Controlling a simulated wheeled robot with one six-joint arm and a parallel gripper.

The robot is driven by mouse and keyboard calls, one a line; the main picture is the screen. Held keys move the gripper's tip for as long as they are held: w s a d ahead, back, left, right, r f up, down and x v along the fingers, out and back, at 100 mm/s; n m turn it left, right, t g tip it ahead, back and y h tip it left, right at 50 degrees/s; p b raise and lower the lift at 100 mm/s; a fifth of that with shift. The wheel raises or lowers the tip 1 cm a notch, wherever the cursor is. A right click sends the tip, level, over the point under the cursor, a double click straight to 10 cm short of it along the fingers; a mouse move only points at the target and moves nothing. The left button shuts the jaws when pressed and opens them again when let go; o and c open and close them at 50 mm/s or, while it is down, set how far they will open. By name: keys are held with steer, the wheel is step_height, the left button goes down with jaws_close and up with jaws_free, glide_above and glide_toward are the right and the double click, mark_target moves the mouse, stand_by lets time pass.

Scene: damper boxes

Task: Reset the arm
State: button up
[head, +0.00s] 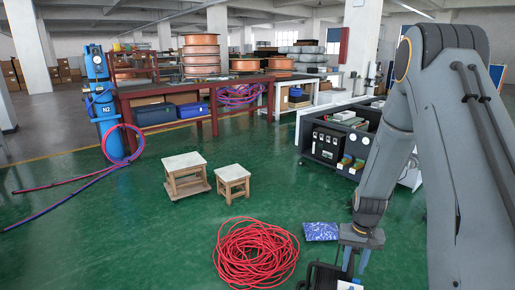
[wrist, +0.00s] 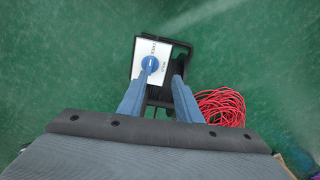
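My arm reaches down on the right of the head view, with my gripper (head: 355,260) low near the bottom edge. In the wrist view, the two blue-grey fingers of my gripper (wrist: 163,78) point away from the camera with a clear gap between them. Nothing shows held in the gap. Beyond the fingertips is a black-framed box (wrist: 181,58) with a white panel (wrist: 140,48) and a round blue knob (wrist: 150,65). The left fingertip overlaps the knob in the picture; I cannot tell whether they touch. In the head view, only part of the black frame (head: 322,277) shows.
A red hose coil (head: 255,252) lies on the green floor left of my gripper, and a blue-and-white packet (head: 320,231) lies near it. Two small stools (head: 185,176) (head: 233,182) stand farther back. A dark shelf cart (head: 330,145) stands behind my arm. Floor at left is mostly open.

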steer(key=s+a+r+n+p, duration=0.1)
steer(key=s+a+r+p, duration=0.1)
steer(key=s+a+r, duration=0.5)
steer(key=s+a+r+n+p, duration=0.2)
steer(key=s+a+r, duration=0.5)
steer(key=s+r, duration=0.7)
step_height(320, 180, up, 4)
steer(key=shift+s+a+r+n, duration=0.15)
steer(key=shift+a+r+n, duration=0.05)
steer(key=shift+n, duration=0.1)
steer(key=shift+a, duration=0.15)
stand_by(0.3)
